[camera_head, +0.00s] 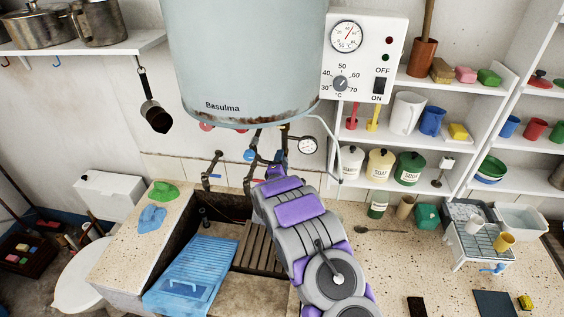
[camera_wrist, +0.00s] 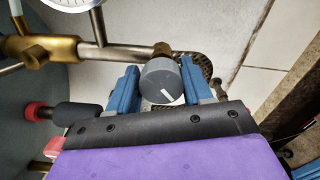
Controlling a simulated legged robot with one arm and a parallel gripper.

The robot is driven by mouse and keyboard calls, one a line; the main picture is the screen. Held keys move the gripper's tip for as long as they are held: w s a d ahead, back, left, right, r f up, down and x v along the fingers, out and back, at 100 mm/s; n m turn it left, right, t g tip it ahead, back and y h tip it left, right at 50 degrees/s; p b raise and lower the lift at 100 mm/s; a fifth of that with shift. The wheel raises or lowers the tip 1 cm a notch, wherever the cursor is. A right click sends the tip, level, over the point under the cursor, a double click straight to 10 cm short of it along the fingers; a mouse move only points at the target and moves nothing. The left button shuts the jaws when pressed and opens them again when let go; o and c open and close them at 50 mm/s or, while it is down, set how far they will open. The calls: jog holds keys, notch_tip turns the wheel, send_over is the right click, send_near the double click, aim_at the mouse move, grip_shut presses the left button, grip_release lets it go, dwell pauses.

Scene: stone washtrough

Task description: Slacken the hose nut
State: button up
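A dark grey round nut with a white mark (camera_wrist: 160,82) sits at the end of a brass pipe in the wrist view, and looks like the hose nut. My gripper (camera_wrist: 161,72) has its two blue fingers on either side of it, very close to it. I cannot tell whether both fingers press on it. A braided hose (camera_wrist: 207,68) shows behind the nut and is partly hidden by it and the fingers. In the head view my arm reaches to the pipes below the grey boiler (camera_head: 245,60), and hides the nut and the gripper there.
A brass pipe (camera_wrist: 95,50) with a gauge (camera_wrist: 88,5) runs left of the nut. Red and dark knobs (camera_wrist: 75,112) are near my gripper's left side. The stone trough (camera_head: 202,224) with a blue washboard (camera_head: 190,272) lies below. Shelves and a cluttered worktop (camera_head: 385,260) stand right.

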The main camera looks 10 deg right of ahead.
jog(key=o, duration=0.4)
jog(key=shift+a, duration=0.15)
jog(key=b+v, duration=0.2)
jog(key=v, duration=1.5)
jog(key=shift+s+a+b, duration=0.1)
jog(key=shift+s+b, duration=0.05)
jog(key=shift+b, duration=0.25)
